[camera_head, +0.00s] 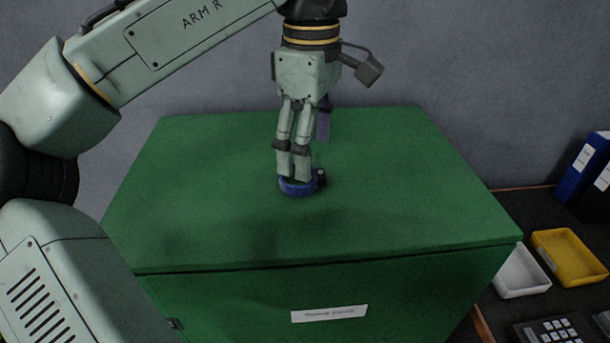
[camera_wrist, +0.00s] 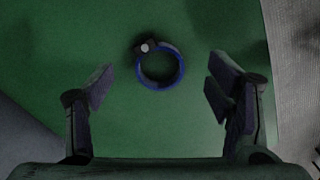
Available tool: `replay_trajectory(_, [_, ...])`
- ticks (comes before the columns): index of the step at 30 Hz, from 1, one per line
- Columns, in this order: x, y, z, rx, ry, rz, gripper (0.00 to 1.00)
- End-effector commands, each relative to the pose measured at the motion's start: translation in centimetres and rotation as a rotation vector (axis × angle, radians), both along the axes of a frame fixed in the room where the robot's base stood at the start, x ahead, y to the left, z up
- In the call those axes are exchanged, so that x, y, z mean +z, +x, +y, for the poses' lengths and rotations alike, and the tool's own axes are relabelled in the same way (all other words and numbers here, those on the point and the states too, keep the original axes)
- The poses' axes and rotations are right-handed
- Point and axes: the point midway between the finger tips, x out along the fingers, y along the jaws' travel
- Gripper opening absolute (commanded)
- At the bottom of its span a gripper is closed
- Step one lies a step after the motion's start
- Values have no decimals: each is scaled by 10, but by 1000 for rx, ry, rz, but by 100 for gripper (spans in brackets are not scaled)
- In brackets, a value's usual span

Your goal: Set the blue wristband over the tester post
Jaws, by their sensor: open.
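The blue wristband (camera_head: 297,188) lies as a ring on the green cabinet top, with a dark clasp (camera_head: 321,178) on its right side. In the wrist view the wristband (camera_wrist: 181,70) shows as a whole ring with the dark clasp and a grey button at its upper left. My gripper (camera_head: 293,177) points down with its fingertips close over the wristband. In the wrist view my gripper (camera_wrist: 160,80) is open, a finger on each side of the ring with clear gaps. I cannot make out the tester post in either view.
The green cabinet (camera_head: 420,190) has a wide bare top and a white label (camera_head: 329,313) on its front. At the right, a dark bench holds a yellow tray (camera_head: 568,256), a white tray (camera_head: 521,274), a keypad device (camera_head: 556,331) and blue binders (camera_head: 583,168). A grey wall stands behind.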

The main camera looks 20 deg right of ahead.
Motion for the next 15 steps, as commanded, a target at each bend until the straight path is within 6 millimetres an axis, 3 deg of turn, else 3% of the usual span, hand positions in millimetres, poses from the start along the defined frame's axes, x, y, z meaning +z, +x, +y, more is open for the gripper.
replay_trajectory(9, [-42,2,3,0,1,2,74])
replay_trajectory(15, [-47,2,2,0,-1,1,74])
